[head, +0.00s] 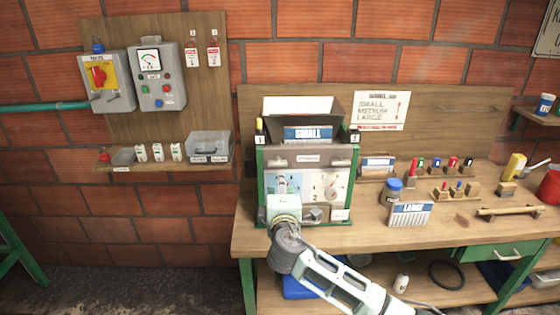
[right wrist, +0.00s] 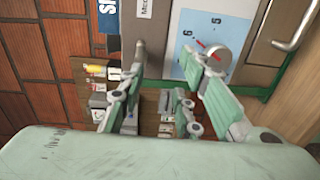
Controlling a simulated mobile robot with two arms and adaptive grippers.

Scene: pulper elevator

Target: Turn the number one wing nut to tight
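The machine (head: 307,162) stands on the workbench, with a hopper marked SMALL on top. A small tag marked 1 (head: 260,140) sits at its upper left corner, with a yellow-topped fitting above it. Its wing shape and tightness are too small to tell. A similar tag marked 2 (head: 354,137) is at the upper right. My right gripper (head: 283,207) is in front of the machine's lower left, below tag 1. In the right wrist view its fingers (right wrist: 167,48) are spread and hold nothing. A round knob with a red pointer (right wrist: 217,55) is beside one fingertip. My left gripper is out of view.
Right of the machine are a blue-lidded jar (head: 392,191), a LARGE card (head: 410,214) and several coloured tools. A wooden bar (head: 510,211) lies near the bench's front edge. A wall shelf (head: 165,163) and control boxes (head: 156,75) are at left.

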